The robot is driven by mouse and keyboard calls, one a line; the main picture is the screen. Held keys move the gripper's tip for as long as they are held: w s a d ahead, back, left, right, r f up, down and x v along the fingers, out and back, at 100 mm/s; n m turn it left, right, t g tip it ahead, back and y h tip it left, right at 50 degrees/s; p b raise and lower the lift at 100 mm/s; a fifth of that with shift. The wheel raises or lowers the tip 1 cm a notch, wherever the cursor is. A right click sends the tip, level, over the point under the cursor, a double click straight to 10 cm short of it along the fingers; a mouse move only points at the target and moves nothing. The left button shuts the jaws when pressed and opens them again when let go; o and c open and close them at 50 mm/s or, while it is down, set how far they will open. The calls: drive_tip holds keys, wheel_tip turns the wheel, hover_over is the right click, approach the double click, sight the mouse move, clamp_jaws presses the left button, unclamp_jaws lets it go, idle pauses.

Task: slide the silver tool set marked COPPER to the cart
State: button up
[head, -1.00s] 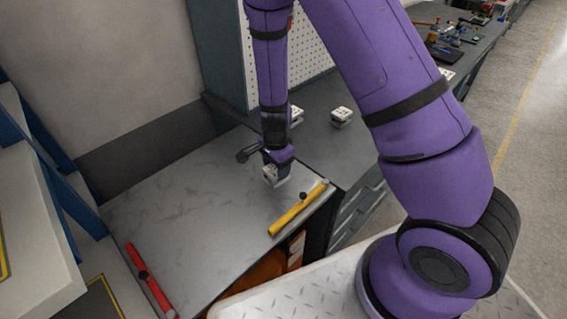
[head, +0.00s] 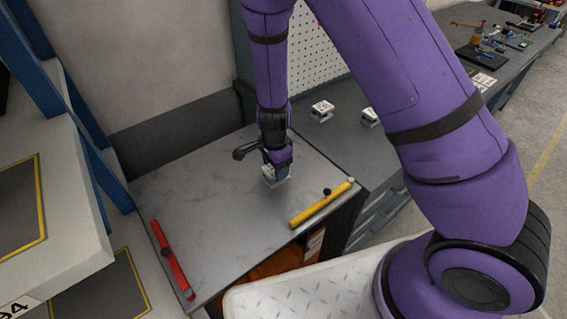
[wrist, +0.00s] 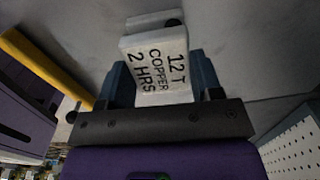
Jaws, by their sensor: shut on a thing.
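The silver tool set (wrist: 160,65) is a pale metal block with black lettering "12 T COPPER 2 HRS" in the wrist view. My gripper (wrist: 158,88) is shut on it, with a blue-grey finger on each side. In the head view my gripper (head: 274,166) points down and holds the tool set (head: 275,180) at the grey metal top (head: 215,225), left of the yellow bar. I cannot tell whether the block touches the surface. The grey top, with a red bar at left and a yellow bar at right, looks like the cart.
The red bar (head: 172,260) and yellow bar (head: 322,203) lie along opposite edges of the top. Two similar pale blocks (head: 322,110) (head: 369,117) stand on the bench behind. A blue-posted rack (head: 85,140) stands at left. The middle of the top is clear.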

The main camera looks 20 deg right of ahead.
drive_tip(key=shift+s+a, duration=0.15)
drive_tip(key=shift+a, duration=4.3)
drive_tip(key=shift+a, duration=0.85)
drive_tip(key=o, duration=1)
drive_tip(key=shift+r, duration=0.1)
drive_tip(key=shift+r, duration=2.4)
